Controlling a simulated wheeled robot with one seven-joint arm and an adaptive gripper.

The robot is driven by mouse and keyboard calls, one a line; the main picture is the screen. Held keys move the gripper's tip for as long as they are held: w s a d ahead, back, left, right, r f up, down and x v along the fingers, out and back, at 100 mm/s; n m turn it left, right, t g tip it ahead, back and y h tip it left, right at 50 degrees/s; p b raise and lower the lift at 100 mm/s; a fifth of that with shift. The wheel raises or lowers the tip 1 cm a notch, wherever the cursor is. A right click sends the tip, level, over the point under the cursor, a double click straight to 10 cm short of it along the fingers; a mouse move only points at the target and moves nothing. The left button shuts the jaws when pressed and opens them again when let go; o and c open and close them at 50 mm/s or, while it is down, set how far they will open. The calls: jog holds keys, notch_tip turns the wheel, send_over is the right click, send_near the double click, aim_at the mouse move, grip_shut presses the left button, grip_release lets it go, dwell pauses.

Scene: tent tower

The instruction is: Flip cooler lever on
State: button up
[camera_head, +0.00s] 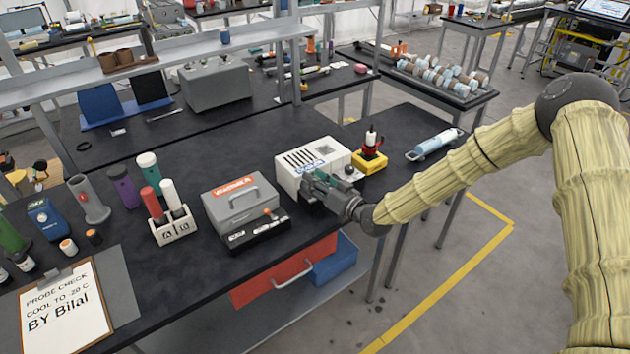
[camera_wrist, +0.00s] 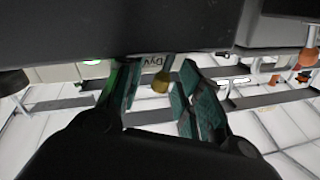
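The cooler appears to be the white box with a slotted top (camera_head: 308,160) at the middle of the bench. My gripper (camera_head: 325,186) is at its front face and hides part of it in the head view. In the wrist view my gripper (camera_wrist: 160,90) is open, with its green-padded fingers spread apart. A small brass-coloured knob (camera_wrist: 160,84), which looks like the lever's end, shows between the fingers. I see a gap between the knob and the right-hand finger; whether it touches the left-hand finger is unclear. The lever's base and position cannot be told.
A grey handled box (camera_head: 238,199) with an orange-knobbed lever stands left of the cooler. A yellow box (camera_head: 369,162) with a red and black top stands right. A light-blue cylinder (camera_head: 435,142) lies farther right. A red drawer (camera_head: 290,268) hangs below the bench front.

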jog(key=shift+c, duration=0.4)
grip_shut()
jog(key=shift+f+b, duration=0.15)
jog(key=shift+b, duration=0.4)
jog(key=shift+d+f+m+b, duration=0.1)
jog(key=shift+m+b, duration=0.2)
jog(key=shift+b, duration=0.15)
jog(key=shift+w+d+m+b, duration=0.15)
jog(key=shift+m+b, duration=0.35)
jog(key=shift+b, duration=0.55)
